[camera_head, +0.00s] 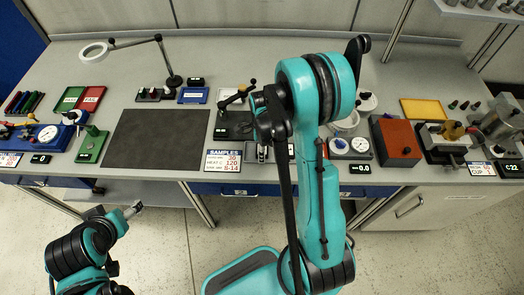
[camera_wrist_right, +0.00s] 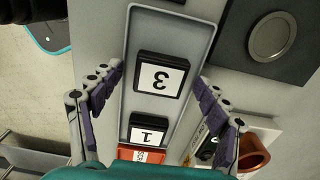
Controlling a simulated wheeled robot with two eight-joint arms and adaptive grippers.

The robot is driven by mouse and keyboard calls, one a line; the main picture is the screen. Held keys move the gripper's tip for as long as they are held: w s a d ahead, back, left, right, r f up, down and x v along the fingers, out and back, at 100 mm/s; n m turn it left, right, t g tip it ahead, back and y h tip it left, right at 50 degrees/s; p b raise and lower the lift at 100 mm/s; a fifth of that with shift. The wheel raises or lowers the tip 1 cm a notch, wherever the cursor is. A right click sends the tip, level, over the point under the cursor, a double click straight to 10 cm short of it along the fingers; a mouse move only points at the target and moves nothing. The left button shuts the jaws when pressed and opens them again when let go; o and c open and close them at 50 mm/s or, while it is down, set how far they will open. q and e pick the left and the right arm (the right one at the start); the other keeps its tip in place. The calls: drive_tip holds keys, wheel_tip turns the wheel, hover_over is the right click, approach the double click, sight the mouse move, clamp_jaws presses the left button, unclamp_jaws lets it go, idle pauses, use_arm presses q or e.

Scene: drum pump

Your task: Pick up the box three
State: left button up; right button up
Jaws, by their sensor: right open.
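Box three (camera_wrist_right: 162,77) is a small black box with a white label bearing an upside-down 3. It sits in a long grey tray (camera_wrist_right: 209,22) in the right wrist view. My right gripper (camera_wrist_right: 158,78) is open, with one finger on each side of the tray and box three between them, apart from it. In the head view my right arm covers that area, and I cannot make out box three or the right fingers there. My left gripper (camera_head: 133,209) is low at the left, in front of the bench; its jaws are too small to read.
Box one (camera_wrist_right: 148,132) stands in the same tray, nearer the wrist, beside a red item (camera_wrist_right: 140,154). A dark mat (camera_head: 157,137) on the bench is clear.

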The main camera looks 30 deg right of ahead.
drive_tip(key=c, duration=1.2)
drive_tip(key=shift+r, duration=0.15)
drive_tip(key=shift+c, duration=0.2)
